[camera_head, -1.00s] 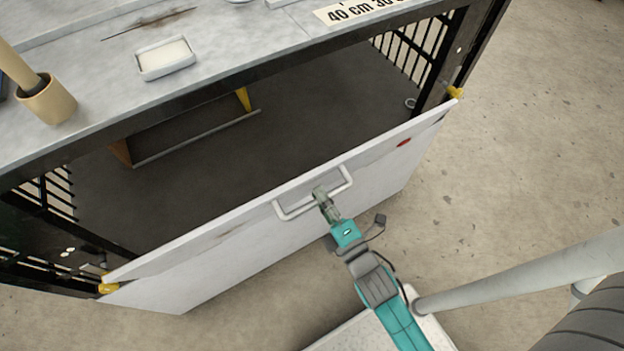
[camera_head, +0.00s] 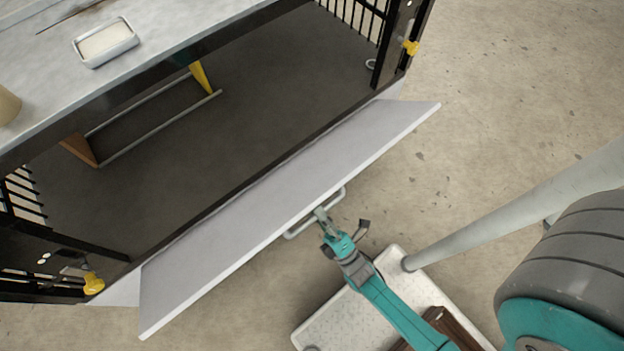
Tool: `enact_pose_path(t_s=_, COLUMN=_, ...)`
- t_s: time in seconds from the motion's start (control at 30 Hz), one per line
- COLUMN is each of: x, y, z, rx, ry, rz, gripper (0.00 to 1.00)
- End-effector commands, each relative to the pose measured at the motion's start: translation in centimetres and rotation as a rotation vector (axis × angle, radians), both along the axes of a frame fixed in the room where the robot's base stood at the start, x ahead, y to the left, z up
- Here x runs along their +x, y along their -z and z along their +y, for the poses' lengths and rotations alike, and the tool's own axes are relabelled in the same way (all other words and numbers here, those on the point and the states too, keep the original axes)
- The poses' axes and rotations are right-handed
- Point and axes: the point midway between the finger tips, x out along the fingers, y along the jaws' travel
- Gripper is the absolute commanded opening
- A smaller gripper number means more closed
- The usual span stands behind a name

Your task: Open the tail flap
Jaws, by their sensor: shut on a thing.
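The tail flap (camera_head: 285,205) is a long pale panel along the front lower edge of a dark frame. It is tilted outward and down, with its inner face showing. A light bar handle (camera_head: 298,229) sticks out from the flap's outer side, partly hidden by the flap's edge. My gripper (camera_head: 321,216) is shut on the handle near its middle. Yellow catches show on the posts at the right (camera_head: 411,47) and the left (camera_head: 93,283), apart from the flap.
A worktop (camera_head: 60,95) with a small white dish (camera_head: 106,42) lies above the dark compartment floor (camera_head: 230,130). A yellow and brown bracket with a rail stands inside. Bare concrete floor (camera_head: 480,130) is open at the right.

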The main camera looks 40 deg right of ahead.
Motion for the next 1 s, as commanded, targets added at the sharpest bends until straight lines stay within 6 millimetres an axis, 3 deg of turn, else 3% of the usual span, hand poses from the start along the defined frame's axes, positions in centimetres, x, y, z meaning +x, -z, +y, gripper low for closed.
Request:
enact_pose_path(t_s=0.5, x=-2.9, y=9.3, z=0.2, rx=-0.004, ry=-0.006, rz=-0.003, gripper=0.0)
enact_pose_path(t_s=1.0, x=-3.2, y=14.9, z=0.1, rx=-0.002, ry=-0.002, rz=-0.003, gripper=0.0)
